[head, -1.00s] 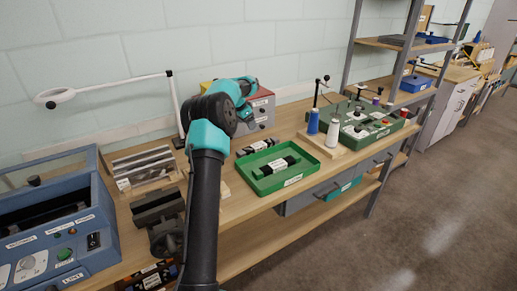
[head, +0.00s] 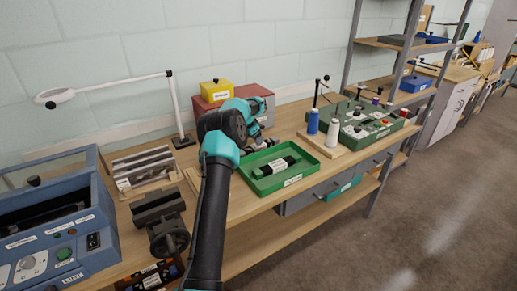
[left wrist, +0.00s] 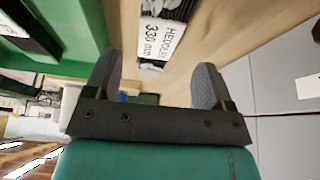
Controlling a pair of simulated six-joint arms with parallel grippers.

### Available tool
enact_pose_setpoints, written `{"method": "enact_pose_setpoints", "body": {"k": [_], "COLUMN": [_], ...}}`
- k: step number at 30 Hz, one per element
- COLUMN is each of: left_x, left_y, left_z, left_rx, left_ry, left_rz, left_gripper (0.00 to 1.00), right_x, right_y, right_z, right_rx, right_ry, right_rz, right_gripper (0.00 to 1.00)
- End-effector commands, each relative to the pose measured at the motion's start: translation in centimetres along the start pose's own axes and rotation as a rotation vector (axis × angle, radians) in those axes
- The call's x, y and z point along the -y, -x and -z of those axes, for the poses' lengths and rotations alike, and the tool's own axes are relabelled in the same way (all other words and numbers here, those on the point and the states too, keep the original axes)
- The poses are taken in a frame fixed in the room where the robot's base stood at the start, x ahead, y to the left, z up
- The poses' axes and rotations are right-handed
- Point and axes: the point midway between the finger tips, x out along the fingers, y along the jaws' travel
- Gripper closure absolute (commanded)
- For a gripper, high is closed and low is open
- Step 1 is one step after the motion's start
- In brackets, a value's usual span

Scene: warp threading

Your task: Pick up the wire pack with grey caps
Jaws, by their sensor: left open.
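A pack (left wrist: 165,30) with a white label reading "HEDDLES 330 mm" lies on the bench in the left wrist view. A small grey end (left wrist: 150,66) shows at its near end; its far end is cut off by the picture edge. My left gripper (left wrist: 157,80) is open, its fingertips apart with nothing held between them. The pack lies just beyond the gap between the fingers. In the head view my left wrist and gripper are over the bench behind the green tray and largely hide that pack.
The green tray (head: 244,175) holds another dark pack (head: 275,168) with a white label, close beside my gripper. A red box (head: 213,105) with a yellow box (head: 215,91) stands behind my arm. A dark clamp (head: 163,218) stands to the left.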

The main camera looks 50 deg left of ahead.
Motion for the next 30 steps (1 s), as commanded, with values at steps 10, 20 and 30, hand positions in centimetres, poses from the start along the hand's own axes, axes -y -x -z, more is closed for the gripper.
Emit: {"method": "enact_pose_setpoints", "body": {"k": [10,20,30], "left_x": [-0.3,-0.3,-0.3], "left_y": [-3.5,-5.2,-5.2], "left_z": [0.1,0.1,0.1], "left_rx": [0.001,0.0,0.0], "left_ry": [0.0,0.0,0.0], "left_rz": [-0.002,0.0,0.0], "left_gripper": [0.23,0.23,0.23], "right_x": [0.0,0.0,0.0], "right_y": [0.0,0.0,0.0], "right_z": [0.0,0.0,0.0], "right_rx": [0.0,0.0,0.0], "right_ry": [0.0,0.0,0.0], "right_rz": [0.0,0.0,0.0], "right_gripper": [1.0,1.0,1.0]}}
